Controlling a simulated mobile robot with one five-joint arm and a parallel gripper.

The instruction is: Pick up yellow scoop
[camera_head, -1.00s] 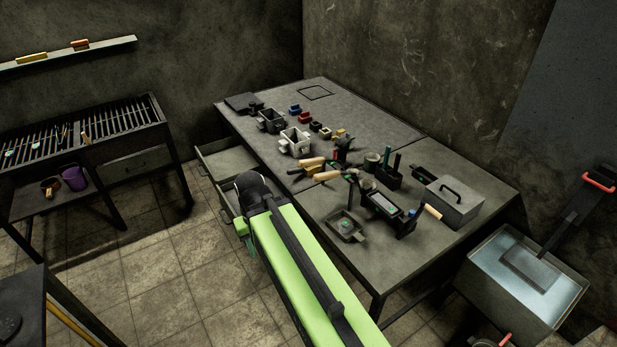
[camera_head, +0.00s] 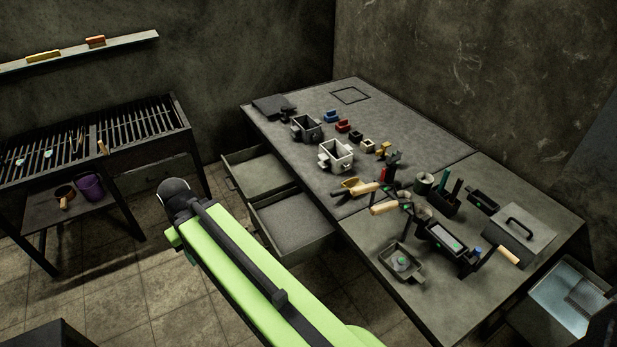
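Two yellow things are on the table. A small yellow piece (camera_head: 383,148) ends a row of small coloured pieces and looks like one of that set. A larger yellow, scoop-like piece (camera_head: 349,185) lies near the table's front edge, beside wooden handles. At this size I cannot tell for sure which is the yellow scoop. Both lie apart from my arm. My green arm extends from the bottom of the picture towards the left, ending visibly in a dark rounded joint over the floor, left of the table. My gripper's fingers do not show.
Two drawers (camera_head: 291,228) stand open at the table's front, between my arm and the table. A grill bench (camera_head: 150,120) is at left.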

